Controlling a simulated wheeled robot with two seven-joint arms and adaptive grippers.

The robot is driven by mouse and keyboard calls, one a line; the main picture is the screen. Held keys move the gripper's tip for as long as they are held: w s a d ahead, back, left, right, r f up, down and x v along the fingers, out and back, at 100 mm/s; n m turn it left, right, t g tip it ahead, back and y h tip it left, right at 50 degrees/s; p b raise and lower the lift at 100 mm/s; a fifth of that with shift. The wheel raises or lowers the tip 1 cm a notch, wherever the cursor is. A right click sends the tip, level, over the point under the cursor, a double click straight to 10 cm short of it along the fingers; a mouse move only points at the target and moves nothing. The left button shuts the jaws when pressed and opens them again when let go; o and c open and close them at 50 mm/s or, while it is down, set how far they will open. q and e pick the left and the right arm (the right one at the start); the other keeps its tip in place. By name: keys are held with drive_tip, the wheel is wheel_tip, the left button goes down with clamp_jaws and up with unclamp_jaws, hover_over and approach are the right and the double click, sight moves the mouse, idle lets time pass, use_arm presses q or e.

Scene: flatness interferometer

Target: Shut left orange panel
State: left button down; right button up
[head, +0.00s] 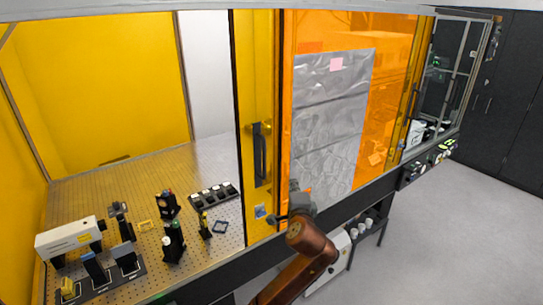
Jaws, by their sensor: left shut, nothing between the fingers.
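The left orange panel (257,60) stands slid to the right, its left edge near the middle of the enclosure front. The left part of the front is open. A dark upright handle (260,155) is on this panel near its left edge. Most of the panel seems to overlap the other orange panel (395,75), so its right edge is hard to tell. My left gripper (279,218) is shut and empty, below and right of the handle, in front of the panel's lower part. I cannot tell whether it touches the panel. My right gripper is not in view.
Inside the opening, a perforated optical table (190,165) carries a white instrument (70,240), black mounts (173,240) and a dark strip of parts (213,194). A dark rail (360,200) runs along the enclosure's front. Grey floor (450,230) is clear at right.

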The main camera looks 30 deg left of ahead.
use_arm(q)
drive_tip(key=s+r+n+y, duration=0.1)
drive_tip(key=s+r+y, duration=0.1)
drive_tip(key=s+r, duration=0.6)
drive_tip(key=w+a+r+p, duration=0.1)
drive_tip(key=w+a+r, duration=0.1)
drive_tip(key=w+a, duration=0.4)
drive_tip(key=shift+w+a+t, duration=0.3)
drive_tip(key=shift+w+a, duration=0.05)
drive_tip(key=shift+a, duration=0.75)
